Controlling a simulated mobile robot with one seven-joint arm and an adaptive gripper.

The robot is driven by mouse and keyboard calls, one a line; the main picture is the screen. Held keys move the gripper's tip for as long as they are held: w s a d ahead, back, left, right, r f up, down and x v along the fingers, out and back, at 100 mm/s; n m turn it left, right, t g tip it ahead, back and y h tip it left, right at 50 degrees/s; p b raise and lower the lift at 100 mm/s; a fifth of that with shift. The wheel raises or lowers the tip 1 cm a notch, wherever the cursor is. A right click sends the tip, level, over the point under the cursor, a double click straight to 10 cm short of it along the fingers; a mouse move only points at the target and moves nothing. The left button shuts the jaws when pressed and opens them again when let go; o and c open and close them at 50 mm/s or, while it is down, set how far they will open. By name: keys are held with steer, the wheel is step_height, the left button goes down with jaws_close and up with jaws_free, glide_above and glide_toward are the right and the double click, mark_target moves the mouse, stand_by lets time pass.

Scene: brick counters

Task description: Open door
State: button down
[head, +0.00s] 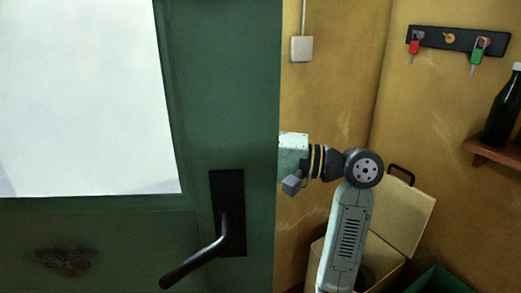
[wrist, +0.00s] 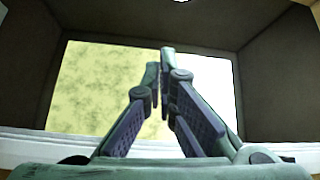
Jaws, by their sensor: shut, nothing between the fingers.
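The green door (head: 230,80) fills the left of the head view, with a bright pale pane (head: 80,100) in it. Its black lever handle (head: 205,258) slants down to the left from a dark plate (head: 228,200). My arm comes in from the right, and its end passes behind the door's right edge, so my gripper is hidden in the head view. In the wrist view my gripper (wrist: 160,62) has its fingers together and empty. They point at a dark-sided rectangular frame (wrist: 275,80) around a mottled yellow-green and white area (wrist: 105,85). No handle shows there.
A wall switch (head: 301,49) is right of the door. A key rack (head: 430,37) and a small shelf (head: 490,151) with a dark bottle (head: 503,110) are at the right. An open-lidded bin (head: 405,215) and a green crate (head: 440,281) stand low near my arm.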

steer(key=shift+s+d+f, duration=0.1)
steer(key=shift+s+d, duration=0.1)
steer(key=shift+s, duration=0.4)
steer(key=shift+s+d+f, duration=0.15)
steer(key=shift+s+d, duration=0.1)
steer(key=shift+s, duration=0.4)
steer(key=shift+s+d+f, duration=0.1)
steer(key=shift+s+d, duration=0.1)
steer(key=shift+s, duration=0.4)
